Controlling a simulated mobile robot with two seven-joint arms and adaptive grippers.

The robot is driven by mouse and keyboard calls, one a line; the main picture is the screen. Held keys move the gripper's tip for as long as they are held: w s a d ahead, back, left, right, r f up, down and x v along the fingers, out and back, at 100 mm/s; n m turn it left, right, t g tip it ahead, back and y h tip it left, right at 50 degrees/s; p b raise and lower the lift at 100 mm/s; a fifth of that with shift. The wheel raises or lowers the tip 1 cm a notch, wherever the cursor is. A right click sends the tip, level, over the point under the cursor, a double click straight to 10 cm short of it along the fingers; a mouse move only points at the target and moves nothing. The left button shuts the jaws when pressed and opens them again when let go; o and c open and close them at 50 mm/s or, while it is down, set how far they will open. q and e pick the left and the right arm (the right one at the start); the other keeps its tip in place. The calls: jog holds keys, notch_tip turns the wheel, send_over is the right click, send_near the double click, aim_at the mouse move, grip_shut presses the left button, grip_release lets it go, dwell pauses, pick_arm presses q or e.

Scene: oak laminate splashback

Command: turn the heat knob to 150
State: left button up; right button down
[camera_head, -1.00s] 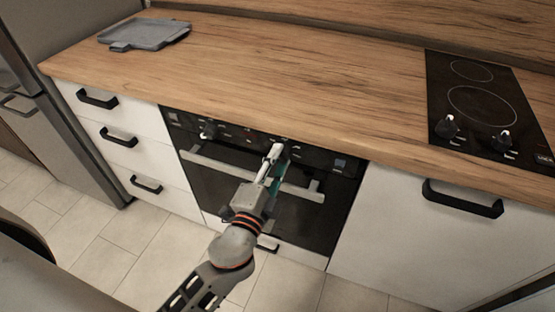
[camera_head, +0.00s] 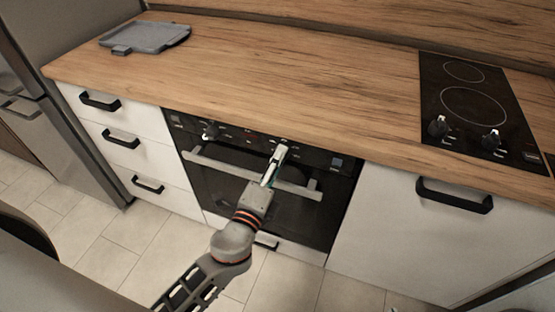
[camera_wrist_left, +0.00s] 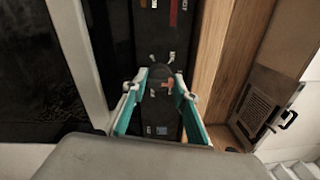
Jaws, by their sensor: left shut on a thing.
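The oven (camera_head: 255,200) is built in under the worktop, with a black control panel along its top. My left gripper (camera_head: 277,154) reaches up to the right part of this panel and hides the heat knob there in the head view. In the left wrist view the gripper's two teal-backed fingers (camera_wrist_left: 160,79) are on either side of the dark heat knob (camera_wrist_left: 159,71), shut on it. The knob's pointer and the number it faces are too small to read. My right gripper is not in view.
Another knob (camera_head: 210,131) sits on the left part of the panel. The oven door handle (camera_head: 225,165) runs just below. A hob (camera_head: 478,108) with two knobs is at the right of the worktop; a grey tray (camera_head: 146,37) lies at the far left.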

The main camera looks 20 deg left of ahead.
pick_arm(q)
jog(key=shift+f, duration=0.1)
jog(key=o, duration=1.1)
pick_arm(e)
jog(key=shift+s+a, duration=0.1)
pick_arm(q)
jog(key=s, duration=1.2)
jog(key=shift+a+f, duration=0.25)
jog(key=shift+a, duration=0.05)
jog(key=shift+f, duration=0.1)
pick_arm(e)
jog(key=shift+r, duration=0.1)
